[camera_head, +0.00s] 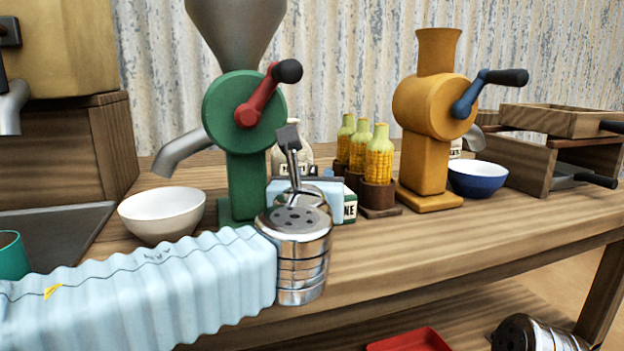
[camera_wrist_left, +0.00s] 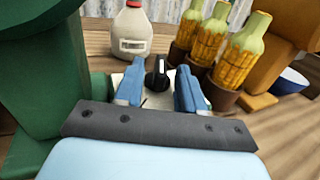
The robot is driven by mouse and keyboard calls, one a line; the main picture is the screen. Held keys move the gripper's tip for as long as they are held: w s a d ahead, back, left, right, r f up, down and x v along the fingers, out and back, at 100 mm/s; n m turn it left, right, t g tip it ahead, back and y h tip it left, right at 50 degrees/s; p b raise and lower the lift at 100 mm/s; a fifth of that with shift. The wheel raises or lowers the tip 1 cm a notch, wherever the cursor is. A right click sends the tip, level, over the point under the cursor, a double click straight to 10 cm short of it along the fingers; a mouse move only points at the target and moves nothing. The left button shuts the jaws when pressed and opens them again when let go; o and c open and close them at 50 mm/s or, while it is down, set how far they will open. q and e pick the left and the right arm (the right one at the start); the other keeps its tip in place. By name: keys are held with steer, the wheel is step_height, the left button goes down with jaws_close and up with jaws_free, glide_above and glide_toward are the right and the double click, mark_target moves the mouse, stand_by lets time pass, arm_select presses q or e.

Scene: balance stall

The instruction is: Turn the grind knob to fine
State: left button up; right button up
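The grind knob (camera_wrist_left: 157,76) is black with a white pointer mark, on a pale plate. In the left wrist view the mark points roughly up. My left gripper (camera_wrist_left: 158,88) is open, with one light blue finger on each side of the knob; I cannot tell whether they touch it. In the head view my left gripper (camera_head: 312,186) reaches in beside the green grinder (camera_head: 246,160), and my wrist hides the knob. A green-and-white label ending in "NE" (camera_head: 350,208) shows just right of the gripper.
A white bowl (camera_head: 162,214) stands left of the green grinder. A white jug (camera_wrist_left: 132,35) is behind the knob. The front right tabletop is clear.

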arm_select(q)
steer(key=shift+w, duration=0.15)
steer(key=shift+c, duration=0.4)
jaws_close()
